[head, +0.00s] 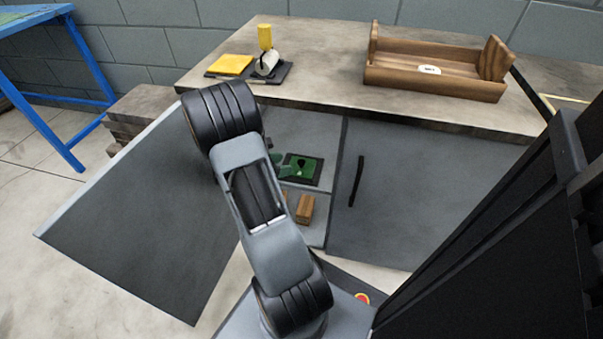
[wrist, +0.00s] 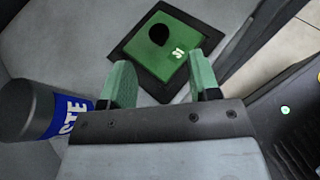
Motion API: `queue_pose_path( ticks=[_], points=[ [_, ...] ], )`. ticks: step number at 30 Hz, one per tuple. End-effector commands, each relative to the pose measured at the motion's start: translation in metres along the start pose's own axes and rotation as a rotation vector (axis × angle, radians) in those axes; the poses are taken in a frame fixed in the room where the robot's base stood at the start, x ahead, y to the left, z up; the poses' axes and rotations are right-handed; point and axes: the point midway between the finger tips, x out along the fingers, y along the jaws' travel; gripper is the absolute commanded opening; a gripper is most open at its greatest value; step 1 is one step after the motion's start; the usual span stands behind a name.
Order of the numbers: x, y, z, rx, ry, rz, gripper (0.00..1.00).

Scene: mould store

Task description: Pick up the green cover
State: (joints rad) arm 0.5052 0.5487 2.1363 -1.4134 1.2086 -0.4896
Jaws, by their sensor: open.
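The green cover (wrist: 184,39) is a flat green square with a black round hole and white marking. It lies on a black square base (wrist: 229,64) inside the open cabinet, and the cover also shows in the head view (head: 311,168). My gripper (wrist: 159,62) is open and empty, with its two green fingers spread apart on the near side of the cover. The fingers appear apart from the cover. In the head view my arm hides most of the gripper.
A dark cylinder with a blue label (wrist: 66,117) lies close left of my gripper. Wooden blocks (head: 305,209) sit lower in the cabinet. The left door (head: 150,215) stands open; the right door (head: 415,195) is shut. A wooden tray (head: 435,82) is on top.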

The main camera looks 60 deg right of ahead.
Motion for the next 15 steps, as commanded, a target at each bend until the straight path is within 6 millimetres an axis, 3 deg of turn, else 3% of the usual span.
queue_pose_path(
  ticks=[15],
  points=[
    [0.061,0.002,-0.001,0.000,-0.001,-0.002,0.56]
  ],
)
